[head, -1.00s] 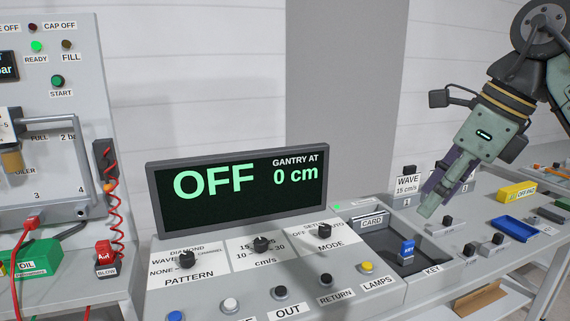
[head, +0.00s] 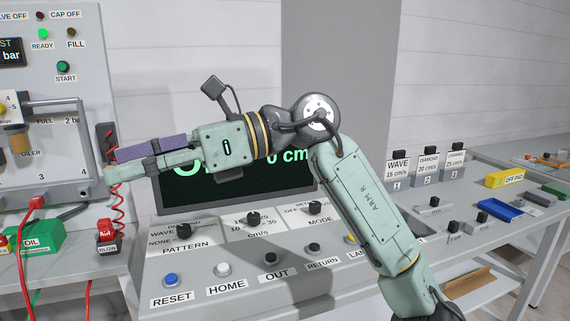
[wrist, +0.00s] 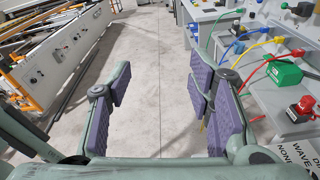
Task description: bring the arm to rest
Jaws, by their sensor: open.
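My gripper (head: 112,163) points left in the head view, in front of the display (head: 308,194) and level with the oiler panel's right side. In the wrist view my gripper (wrist: 158,95) has its two purple-padded fingers wide apart, with only grey floor between them. It holds nothing. My arm crosses in front of the control console (head: 200,290) and hides most of the display's text and part of the knob labels. The blue key and its recess are hidden behind my arm.
The red air blow block (head: 105,232) and green oil box (head: 38,235) stand at the left. Coloured hoses (wrist: 275,60) lie right of the fingers. At the right, the bench holds cards (head: 427,165), a blue tray (head: 500,209) and a yellow block (head: 505,178). Open floor (wrist: 150,50) lies ahead.

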